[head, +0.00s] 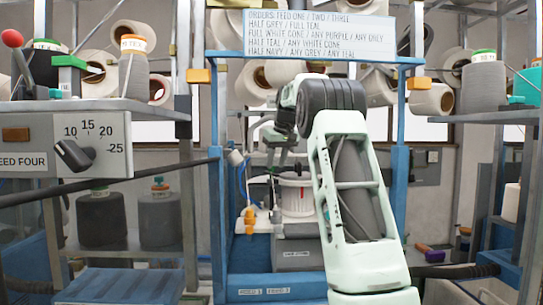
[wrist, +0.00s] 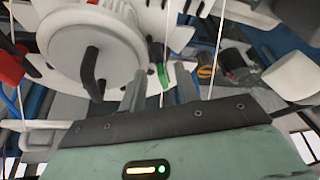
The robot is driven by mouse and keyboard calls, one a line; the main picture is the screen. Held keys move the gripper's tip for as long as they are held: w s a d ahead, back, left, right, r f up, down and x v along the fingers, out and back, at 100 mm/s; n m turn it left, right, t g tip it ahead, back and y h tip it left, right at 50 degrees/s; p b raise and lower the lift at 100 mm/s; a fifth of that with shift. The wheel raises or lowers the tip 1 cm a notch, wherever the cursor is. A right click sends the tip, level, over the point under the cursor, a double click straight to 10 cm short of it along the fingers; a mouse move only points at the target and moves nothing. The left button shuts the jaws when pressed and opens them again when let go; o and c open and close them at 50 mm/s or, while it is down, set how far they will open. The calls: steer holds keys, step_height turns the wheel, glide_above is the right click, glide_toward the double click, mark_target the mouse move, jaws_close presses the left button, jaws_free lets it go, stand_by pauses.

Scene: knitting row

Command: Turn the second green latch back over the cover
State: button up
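In the wrist view a round white cover (wrist: 68,45) with a black curved handle (wrist: 91,72) sits at the upper left. A small green latch (wrist: 162,76) shows beside the cover's right edge. My gripper (wrist: 160,84) is open, its two grey fingers apart on either side of the latch in the picture. I cannot tell whether they touch it. In the head view a white drum (head: 298,196) stands inside the blue frame, partly hidden by my arm. No second green latch can be made out.
Thin white yarns (wrist: 216,50) run close to the right finger. A red part (wrist: 10,66) is at the wrist view's left edge. The blue frame posts (head: 218,190) flank my arm, and an orange fitting (head: 249,220) is near the drum. Shelves with cones stand on both sides.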

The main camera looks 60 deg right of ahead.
mark_target(271, 173)
steer(key=shift+w+d+r+p, duration=0.1)
steer(key=shift+w+d+p, duration=0.2)
steer(key=shift+w, duration=0.3)
steer(key=shift+w+d+r+p, duration=0.1)
steer(key=shift+w+d+p, duration=0.15)
steer(key=shift+w, duration=0.3)
steer(key=shift+x, duration=0.85)
steer(key=shift+s, duration=0.1)
jaws_close()
